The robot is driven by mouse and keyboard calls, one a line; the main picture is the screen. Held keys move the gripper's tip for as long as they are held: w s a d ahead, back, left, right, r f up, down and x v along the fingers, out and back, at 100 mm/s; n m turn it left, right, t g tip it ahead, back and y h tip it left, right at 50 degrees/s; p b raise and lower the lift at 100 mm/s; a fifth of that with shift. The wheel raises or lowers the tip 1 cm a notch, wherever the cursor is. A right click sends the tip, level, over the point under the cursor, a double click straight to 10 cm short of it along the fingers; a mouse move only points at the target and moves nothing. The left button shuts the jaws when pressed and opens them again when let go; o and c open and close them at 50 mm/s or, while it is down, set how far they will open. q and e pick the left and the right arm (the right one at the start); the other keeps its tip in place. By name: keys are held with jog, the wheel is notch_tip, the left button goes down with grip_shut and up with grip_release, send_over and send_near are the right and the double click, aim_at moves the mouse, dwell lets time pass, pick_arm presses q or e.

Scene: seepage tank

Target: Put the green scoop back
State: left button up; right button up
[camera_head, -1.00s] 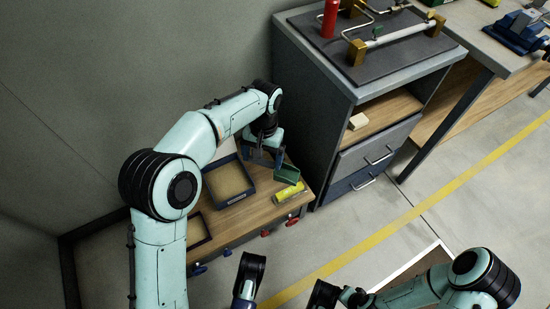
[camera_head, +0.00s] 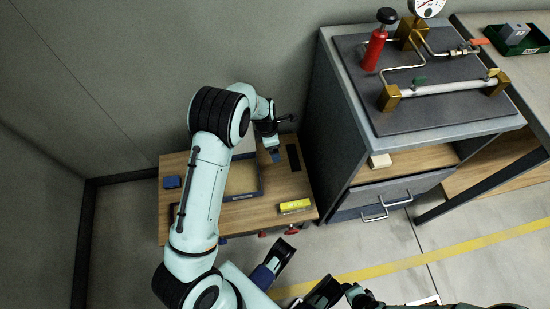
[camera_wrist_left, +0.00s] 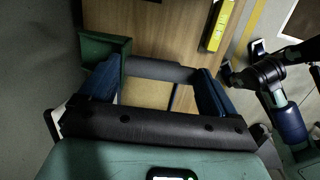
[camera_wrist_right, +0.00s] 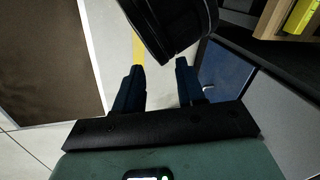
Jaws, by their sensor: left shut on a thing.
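The green scoop shows in the left wrist view, its green pan (camera_wrist_left: 104,50) at the left and its grey handle (camera_wrist_left: 155,70) running right. My left gripper (camera_wrist_left: 160,74) is shut on this handle. In the head view my left gripper (camera_head: 275,153) is over the back right part of the small wooden table (camera_head: 222,216); the scoop is not clearly visible there, largely hidden by my arm. A dark rectangular patch (camera_head: 293,157) lies on the table just right of that gripper. My right gripper (camera_wrist_right: 158,88) is open and empty, away from the table.
A dark-rimmed tray (camera_head: 261,178) lies beneath my left arm. A yellow box (camera_head: 295,207) is at the table's front right, and a blue object (camera_head: 172,182) at its left. A grey cabinet (camera_head: 330,150) with pipework on top stands close on the right.

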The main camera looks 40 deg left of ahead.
jog(key=w+d+f+t+b, duration=0.1)
jog(key=w+d+f+b, duration=0.1)
jog(key=w+f+b, duration=0.15)
pick_arm(q)
notch_tip(320, 180, down, 20)
jog(key=shift+s+r+b, duration=0.1)
jog(key=shift+r+b, duration=0.05)
jog(key=shift+b, duration=1.05)
pick_arm(e)
jog(key=s+d+f+g, duration=0.1)
jog(key=s+f, duration=0.4)
jog(key=shift+d+m+g+h, duration=0.2)
jog(key=shift+m+g+h, duration=0.1)
jog(key=shift+m+g, duration=0.1)
jog(key=shift+s+f, duration=0.1)
pick_arm(q)
jog(key=o, duration=1)
pick_arm(e)
jog(key=shift+s+f, duration=0.1)
jog(key=shift+s, duration=0.1)
